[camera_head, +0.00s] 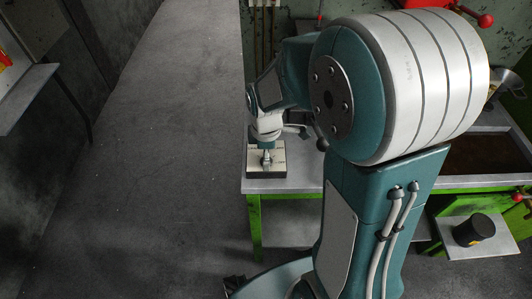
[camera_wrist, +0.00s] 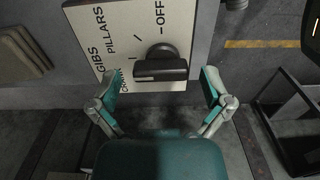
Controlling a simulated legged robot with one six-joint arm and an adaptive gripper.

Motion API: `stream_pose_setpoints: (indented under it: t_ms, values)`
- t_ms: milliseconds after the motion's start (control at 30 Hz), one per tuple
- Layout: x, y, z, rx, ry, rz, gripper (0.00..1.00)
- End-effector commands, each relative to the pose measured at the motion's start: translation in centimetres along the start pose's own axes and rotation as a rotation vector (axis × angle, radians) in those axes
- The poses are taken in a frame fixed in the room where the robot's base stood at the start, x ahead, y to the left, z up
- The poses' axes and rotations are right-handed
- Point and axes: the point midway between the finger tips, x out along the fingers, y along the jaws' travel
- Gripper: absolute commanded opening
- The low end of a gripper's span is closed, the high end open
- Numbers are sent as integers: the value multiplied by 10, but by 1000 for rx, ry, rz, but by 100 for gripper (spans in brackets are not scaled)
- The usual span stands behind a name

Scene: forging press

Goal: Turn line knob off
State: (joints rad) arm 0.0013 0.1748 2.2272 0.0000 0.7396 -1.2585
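The line knob (camera_wrist: 160,68) is black, on a cream panel (camera_wrist: 115,22) lettered OFF, PILLARS, GIBS and a partly hidden word. Its bar-shaped grip lies across the wrist picture, with the OFF mark above it; I cannot tell which mark it points to. My gripper (camera_wrist: 158,80) is open, with one teal finger on each side of the knob's grip and visible gaps to both. In the head view, my gripper (camera_head: 267,155) is over the panel box (camera_head: 281,163) on the table corner. The knob is mostly hidden there.
The grey tabletop (camera_head: 285,184) on green legs (camera_head: 255,225) carries the panel box. A black cylinder (camera_head: 474,230) stands on a shelf at right. A red-knobbed lever (camera_head: 486,20) is at upper right. The floor (camera_head: 165,170) left of the table is clear.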

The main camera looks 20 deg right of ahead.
Motion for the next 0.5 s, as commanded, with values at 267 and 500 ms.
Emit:
stream_pose_setpoints:
  t_ms: [267,500]
  values:
    - [0,0,0,0,0,0,21]
    - [0,0,0,18,0,0,21]
